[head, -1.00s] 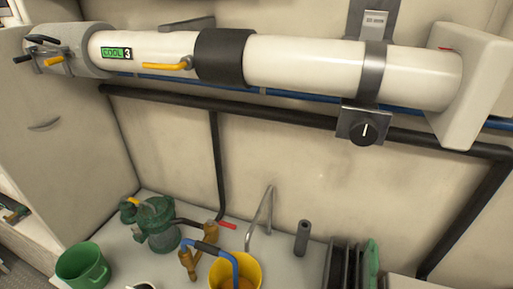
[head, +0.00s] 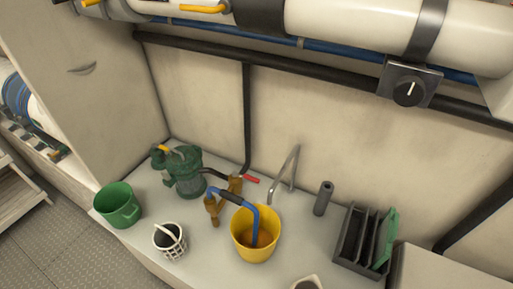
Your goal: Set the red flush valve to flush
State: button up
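The red flush valve handle (head: 251,179) is a small red lever on the counter, at the base of the black vertical pipe. It lies just right of the brass fittings (head: 213,206) and behind the yellow bucket. A blue hose (head: 256,222) bends from the brass fittings down into the yellow bucket (head: 240,245), which holds brownish liquid. Any marking of the valve's positions is too small to read. My gripper is not in view.
A green strainer pump (head: 187,172), a green mug (head: 118,205) and a white basket (head: 169,240) stand to the left. A bent metal rod (head: 285,172), a grey cylinder (head: 323,198) and a dark rack (head: 356,238) stand to the right. The large white pipe (head: 350,20) runs overhead.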

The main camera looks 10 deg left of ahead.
aim_at(235, 174)
jog(key=j+u, duration=0.25)
jog(key=j, duration=0.55)
jog(key=i+j+u, duration=0.2)
jog(key=j, duration=0.65)
jog(key=k, duration=0.05)
